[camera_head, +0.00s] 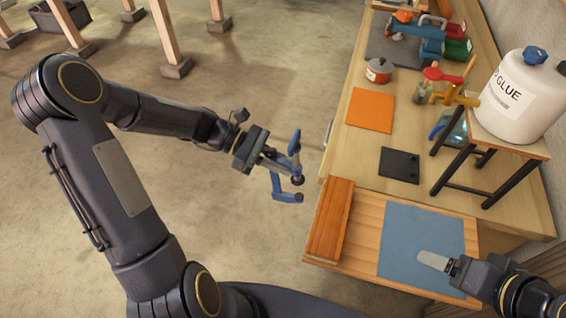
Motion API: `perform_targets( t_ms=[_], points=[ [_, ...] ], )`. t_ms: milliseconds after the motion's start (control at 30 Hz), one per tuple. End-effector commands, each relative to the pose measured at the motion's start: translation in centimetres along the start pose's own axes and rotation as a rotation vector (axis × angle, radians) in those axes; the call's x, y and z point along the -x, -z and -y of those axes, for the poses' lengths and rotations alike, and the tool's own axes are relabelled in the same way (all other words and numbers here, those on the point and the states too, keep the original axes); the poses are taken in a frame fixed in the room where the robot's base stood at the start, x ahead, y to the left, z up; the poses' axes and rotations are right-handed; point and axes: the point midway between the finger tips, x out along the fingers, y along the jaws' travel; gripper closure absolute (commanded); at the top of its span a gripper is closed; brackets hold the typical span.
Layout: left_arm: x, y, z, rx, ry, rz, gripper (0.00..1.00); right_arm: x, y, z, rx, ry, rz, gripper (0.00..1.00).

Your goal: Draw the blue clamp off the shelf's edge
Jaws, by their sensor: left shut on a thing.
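The blue clamp (277,184) hangs in the air over the bare floor, left of the workbench. My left gripper (262,156) is shut on it, and the clamp's frame and pad stick out to the right of the jaws. The clamp touches no shelf or bench edge that I can see. A small raised shelf (533,147) with dark legs stands on the bench at the right. My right gripper (447,264) is at the lower right over a blue mat; a pale flat piece points left from it, and its jaw opening is unclear.
A glue jug (520,95) stands on the shelf, with a yellow-orange clamp (458,97) at its left edge. The bench (345,150) carries an orange sheet (370,110), a black plate (399,165), a round tin (379,70) and a reddish wood block (330,220). Open floor lies left.

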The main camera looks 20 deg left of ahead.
Motion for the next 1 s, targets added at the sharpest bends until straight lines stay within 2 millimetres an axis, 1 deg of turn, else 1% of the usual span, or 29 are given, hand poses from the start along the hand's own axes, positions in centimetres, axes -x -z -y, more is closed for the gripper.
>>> perform_targets(
  t_ms=[33, 100, 400, 500, 867, 933, 1000],
  points=[
    [0.6, -0.7, -0.1, -0.001, -0.002, 0.001, 1.0, 0.7, 0.4, 0.3, 0.0, 0.0, 0.0, 0.2],
    [1.3, -1.1, 0.0, -0.001, -0.002, 0.002, 1.0, 1.2, 0.6, 0.6, 0.0, 0.0, 0.0, 0.2],
    [3.9, -2.2, 0.0, -0.001, -0.001, 0.001, 1.0, 3.0, 1.5, 1.4, 0.0, 0.0, 0.0, 0.2],
    [4.4, -2.4, 0.0, -0.001, 0.0, 0.002, 1.0, 3.4, 1.7, 1.5, 0.0, 0.0, 0.0, 0.2],
    [4.7, -2.3, 0.0, 0.0, -0.001, 0.002, 1.0, 3.4, 1.7, 1.5, 0.0, 0.0, 0.0, 0.2],
    [4.5, -2.2, -0.4, 0.009, -0.024, 0.002, 1.0, 3.4, 1.7, 1.5, 0.0, 0.0, 0.0, 0.2],
    [4.0, -1.8, -1.5, 0.037, -0.093, 0.003, 1.0, 3.4, 1.7, 1.5, 0.0, 0.0, 0.0, 0.2]
  ],
)
